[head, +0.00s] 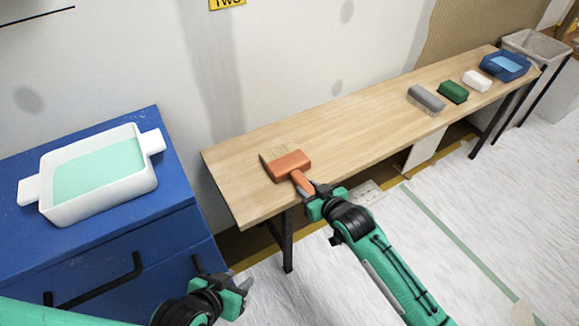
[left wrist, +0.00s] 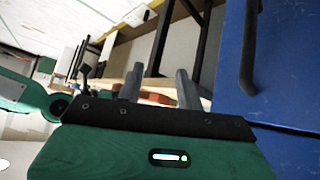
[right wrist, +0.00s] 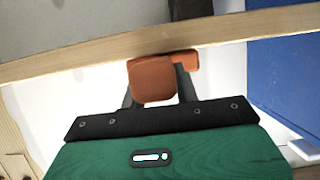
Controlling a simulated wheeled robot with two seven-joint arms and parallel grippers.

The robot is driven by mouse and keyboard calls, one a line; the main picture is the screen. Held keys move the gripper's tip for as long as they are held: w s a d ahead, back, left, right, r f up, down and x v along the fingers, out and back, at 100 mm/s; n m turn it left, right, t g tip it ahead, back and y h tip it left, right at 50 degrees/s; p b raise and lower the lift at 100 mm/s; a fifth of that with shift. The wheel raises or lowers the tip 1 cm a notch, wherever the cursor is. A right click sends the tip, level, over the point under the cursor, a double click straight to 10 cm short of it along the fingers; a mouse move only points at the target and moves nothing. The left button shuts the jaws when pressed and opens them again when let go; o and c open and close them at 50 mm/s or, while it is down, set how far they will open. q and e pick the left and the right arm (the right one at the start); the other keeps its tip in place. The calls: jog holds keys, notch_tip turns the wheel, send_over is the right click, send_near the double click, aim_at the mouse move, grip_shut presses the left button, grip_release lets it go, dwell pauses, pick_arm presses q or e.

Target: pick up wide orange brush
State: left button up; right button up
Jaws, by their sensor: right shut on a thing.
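The wide orange brush (head: 289,163) lies on the near left end of the wooden table (head: 350,119), with its tan bristles toward the wall and its handle toward the table's front edge. My right gripper (head: 313,196) is shut on the brush's handle at the front edge. In the right wrist view the orange handle (right wrist: 153,80) sits between the fingers, in front of the table edge. My left gripper (head: 240,290) is in front of the blue cabinet, away from the brush. In the left wrist view its fingers (left wrist: 157,82) stand apart with nothing seen between them.
A white tray (head: 148,182) with pale green liquid stands on the blue cabinet (head: 190,215). Farther along the table are a grey block (head: 426,99), a green block (head: 453,92), a white block (head: 477,80) and a blue tub (head: 520,74). The table's middle is clear.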

jog(key=shift+r, duration=0.1)
